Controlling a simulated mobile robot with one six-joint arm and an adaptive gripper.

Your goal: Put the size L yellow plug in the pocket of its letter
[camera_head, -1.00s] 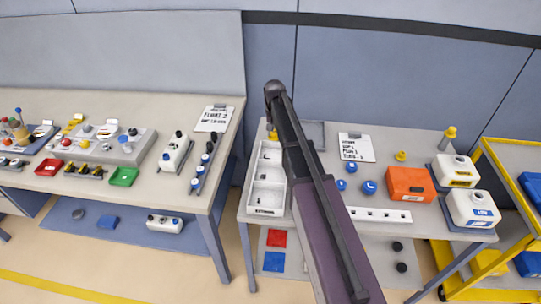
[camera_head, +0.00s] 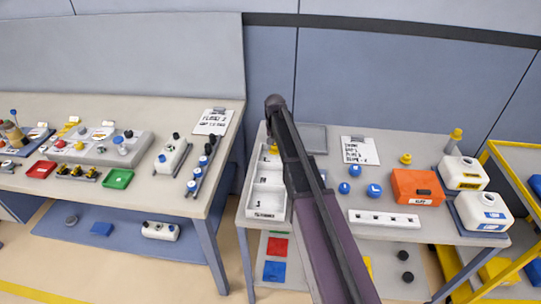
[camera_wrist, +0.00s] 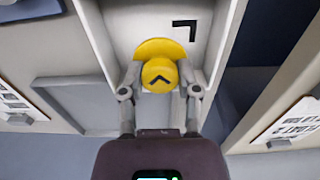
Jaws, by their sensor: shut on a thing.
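My gripper (camera_wrist: 160,78) is shut on the yellow plug (camera_wrist: 158,48), which has a wide round flange and a narrower cap with a black chevron mark. The plug is in the end pocket of the white tray (camera_wrist: 228,50), whose floor carries a black letter L. The plug is beside the letter, close to the pocket's end wall; whether it touches the floor I cannot tell. In the head view the white tray (camera_head: 281,203) stands at the left of the right table, and my arm hides most of the gripper.
A grey tray (camera_head: 314,138) lies beside the white tray. Blue plugs (camera_head: 375,190), another yellow plug (camera_head: 405,159), an orange box (camera_head: 416,187) and white jugs (camera_head: 483,212) stand to the right. A gap separates the two tables.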

